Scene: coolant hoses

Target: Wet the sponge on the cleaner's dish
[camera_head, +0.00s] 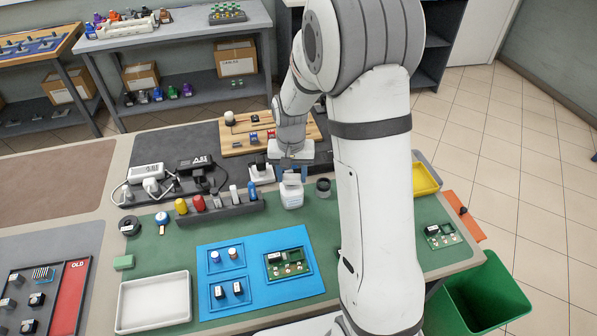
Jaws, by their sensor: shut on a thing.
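A white bottle (292,197) with a pale dish-like top stands on the green mat, just behind the blue tray. My gripper (292,175) points down directly above the bottle's top. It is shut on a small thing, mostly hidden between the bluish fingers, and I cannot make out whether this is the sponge. I cannot tell whether the held thing touches the dish. A green block (123,262) lies on the mat at the left.
A dark rack (222,212) with several upright tools stands left of the bottle, and a dark round pot (323,188) stands close on its right. A blue tray (212,293) with a circuit board and a white tray (126,306) lie in front. A wooden board (234,149) lies behind.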

